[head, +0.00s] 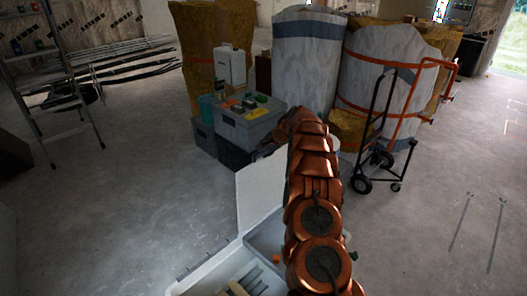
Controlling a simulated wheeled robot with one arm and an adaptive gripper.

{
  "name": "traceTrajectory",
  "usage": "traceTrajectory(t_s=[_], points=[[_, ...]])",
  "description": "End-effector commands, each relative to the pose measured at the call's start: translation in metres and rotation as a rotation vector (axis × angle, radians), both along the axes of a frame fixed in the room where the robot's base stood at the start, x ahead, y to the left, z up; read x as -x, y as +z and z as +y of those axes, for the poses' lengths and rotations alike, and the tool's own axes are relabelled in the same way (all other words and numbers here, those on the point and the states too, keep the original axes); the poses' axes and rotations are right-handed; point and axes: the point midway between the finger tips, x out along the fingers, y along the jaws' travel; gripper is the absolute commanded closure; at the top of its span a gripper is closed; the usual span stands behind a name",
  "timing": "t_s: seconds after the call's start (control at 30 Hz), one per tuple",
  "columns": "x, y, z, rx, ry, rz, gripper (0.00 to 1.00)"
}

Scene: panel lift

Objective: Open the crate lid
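The crate (203,274) is pale grey and stands at the bottom centre, cut off by the lower picture edge. Its inside shows in part, with slatted pieces and a small orange item. A pale flat panel (257,192), which looks like the lid, stands raised at the crate's far side, left of my arm. My copper-coloured arm covers the crate's right part and the panel's right edge. The arm reaches forward and bends down at its far end. A small dark part near the panel's top may be my gripper; its fingers cannot be made out, nor whether it touches the panel.
Stacked grey bins (247,122) with tools and a white canister stand beyond the panel. Large wrapped bundles (306,62) stand behind them. A hand truck (372,140) is at the right, a ladder (60,90) at the left.

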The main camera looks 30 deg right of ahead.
Motion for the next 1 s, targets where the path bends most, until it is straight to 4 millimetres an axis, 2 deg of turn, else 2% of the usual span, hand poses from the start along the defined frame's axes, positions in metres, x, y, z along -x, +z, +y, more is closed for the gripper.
traceTrajectory(t_s=[0.8, 1.0], points=[[0.058, 0.079, -0.018, 0.001, -0.001, -0.003, 0.63], [0.066, 0.089, -0.02, 0.001, 0.0, -0.003, 0.63]])
